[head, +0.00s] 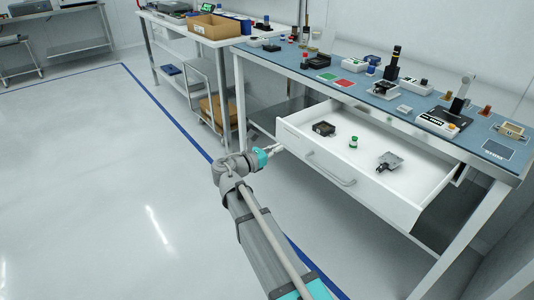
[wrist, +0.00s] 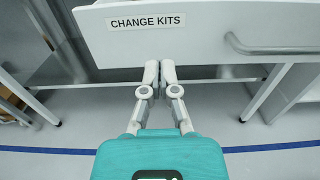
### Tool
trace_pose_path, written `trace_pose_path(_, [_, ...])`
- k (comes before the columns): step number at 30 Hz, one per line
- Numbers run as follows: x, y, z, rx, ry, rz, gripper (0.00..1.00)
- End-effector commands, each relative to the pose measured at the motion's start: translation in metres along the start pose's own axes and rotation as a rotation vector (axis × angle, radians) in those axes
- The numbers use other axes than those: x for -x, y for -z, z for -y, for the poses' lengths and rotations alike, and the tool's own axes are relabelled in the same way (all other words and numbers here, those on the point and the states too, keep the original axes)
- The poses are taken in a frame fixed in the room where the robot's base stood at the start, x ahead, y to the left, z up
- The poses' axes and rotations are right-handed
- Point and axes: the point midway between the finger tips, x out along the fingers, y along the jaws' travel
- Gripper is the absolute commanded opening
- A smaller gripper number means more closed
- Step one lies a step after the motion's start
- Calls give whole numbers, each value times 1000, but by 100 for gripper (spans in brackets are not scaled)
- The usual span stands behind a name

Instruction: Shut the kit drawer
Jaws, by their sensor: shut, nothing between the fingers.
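The kit drawer (head: 362,193) is pulled out from under the blue-topped workbench in the head view. It has a white front with a curved metal handle (head: 331,170). In the wrist view, the drawer front (wrist: 205,22) carries a label reading CHANGE KITS (wrist: 146,22), and the handle (wrist: 265,48) shows at the right. My gripper (head: 275,150) is near the drawer's left front corner. Its fingers (wrist: 160,68) are shut and empty, just below the label at the front's lower edge. I cannot tell whether they touch the front.
Inside the drawer are a dark block (head: 323,128), a green-topped piece (head: 353,142) and a metal fixture (head: 389,161). The blue bench top (head: 305,66) holds many small items. A cart (head: 212,105) stands left of the bench. The floor (head: 110,160) at left is clear.

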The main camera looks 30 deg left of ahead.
Motion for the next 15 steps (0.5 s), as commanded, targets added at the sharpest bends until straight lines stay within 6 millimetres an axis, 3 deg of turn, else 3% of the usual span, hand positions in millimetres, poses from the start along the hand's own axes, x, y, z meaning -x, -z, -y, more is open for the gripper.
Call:
trace_pose_path(7, [-35,0,0,0,3,0,0])
trace_pose_path(15, [-52,0,0,0,2,0,0])
